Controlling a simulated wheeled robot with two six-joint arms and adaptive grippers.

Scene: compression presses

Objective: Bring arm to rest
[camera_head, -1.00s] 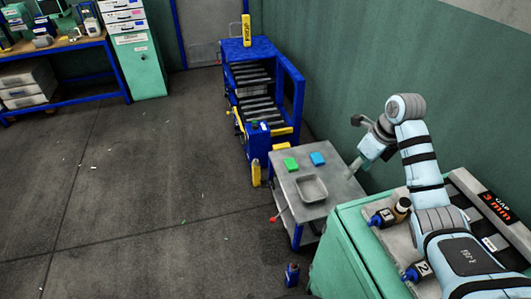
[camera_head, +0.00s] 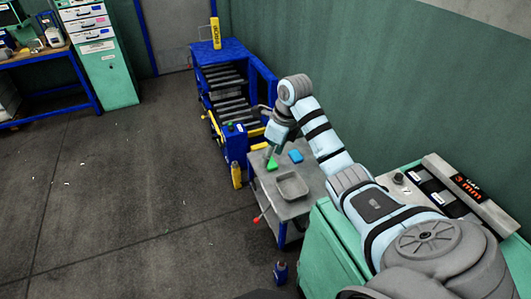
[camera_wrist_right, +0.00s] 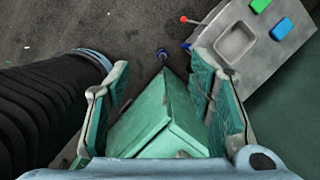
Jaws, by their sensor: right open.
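My right arm reaches from the lower right of the head view, with its elbow raised and the wrist hanging down. My right gripper (camera_head: 270,153) appears over the back left of the small grey table (camera_head: 300,208) in that view. In the wrist view the two green-padded fingers of the right gripper (camera_wrist_right: 163,62) stand wide apart with nothing between them. The green cabinet (camera_wrist_right: 155,120) shows below, beyond the fingers. My left gripper is not in view.
The table holds a green block (camera_head: 272,164), a blue block (camera_head: 296,156) and a grey tray (camera_head: 292,187). A blue roller stand (camera_head: 222,48) is behind it. The green cabinet (camera_head: 335,245) is beside my arm. A blue bottle (camera_head: 280,272) stands on the floor.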

